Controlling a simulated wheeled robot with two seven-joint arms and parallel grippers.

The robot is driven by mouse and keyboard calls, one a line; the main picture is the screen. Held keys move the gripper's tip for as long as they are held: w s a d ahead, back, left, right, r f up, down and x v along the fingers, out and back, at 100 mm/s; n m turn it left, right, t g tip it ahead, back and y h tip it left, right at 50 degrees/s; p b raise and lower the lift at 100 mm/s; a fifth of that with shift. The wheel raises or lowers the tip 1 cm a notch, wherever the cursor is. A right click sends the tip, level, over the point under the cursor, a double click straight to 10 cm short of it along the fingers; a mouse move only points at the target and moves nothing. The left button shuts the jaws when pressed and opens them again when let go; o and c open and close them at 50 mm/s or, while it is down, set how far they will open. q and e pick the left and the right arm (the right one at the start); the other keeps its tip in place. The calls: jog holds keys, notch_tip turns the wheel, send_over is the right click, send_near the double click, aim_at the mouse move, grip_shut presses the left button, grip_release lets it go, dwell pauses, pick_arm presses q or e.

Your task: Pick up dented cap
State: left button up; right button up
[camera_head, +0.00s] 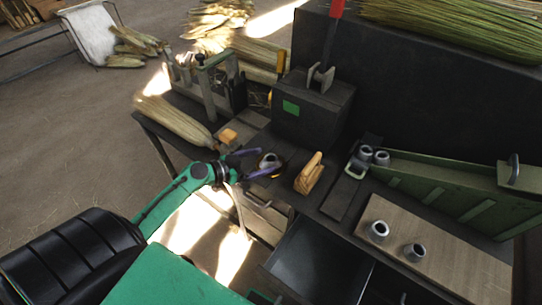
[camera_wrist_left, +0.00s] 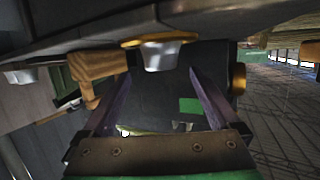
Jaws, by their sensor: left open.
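A grey metal cap (camera_head: 268,160) sits on the dark bench beside the wooden tool. In the left wrist view the cap (camera_wrist_left: 160,54) shows upside down, with a yellow-orange rim at its base. Dents are too small to make out. My left gripper (camera_head: 261,164) is open, its purple fingers pointing at this cap from the left. In the wrist view the gripper (camera_wrist_left: 158,76) has its fingertips spread to either side of the cap, which appears just beyond them. No contact is visible. My right gripper is not in view.
A wooden tool (camera_head: 309,174) stands close right of the cap. A dark box with a green patch (camera_head: 312,108) is behind it. More grey caps stand on a wooden board (camera_head: 447,256) and near the green tray (camera_head: 455,190). An open drawer (camera_head: 318,262) juts out in front.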

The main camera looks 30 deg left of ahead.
aim_at(275, 157)
pick_arm(q)
jog(key=p+x, duration=0.2)
jog(key=x, duration=0.4)
jog(key=shift+w+d+f, duration=0.15)
jog(key=shift+w+f, duration=0.05)
jog(key=shift+w, duration=0.1)
jog(key=shift+w+d+f, duration=0.15)
jog(key=shift+w+f, duration=0.1)
jog(key=shift+w, duration=0.05)
jog(key=shift+r, duration=0.1)
jog(key=c, duration=1.5)
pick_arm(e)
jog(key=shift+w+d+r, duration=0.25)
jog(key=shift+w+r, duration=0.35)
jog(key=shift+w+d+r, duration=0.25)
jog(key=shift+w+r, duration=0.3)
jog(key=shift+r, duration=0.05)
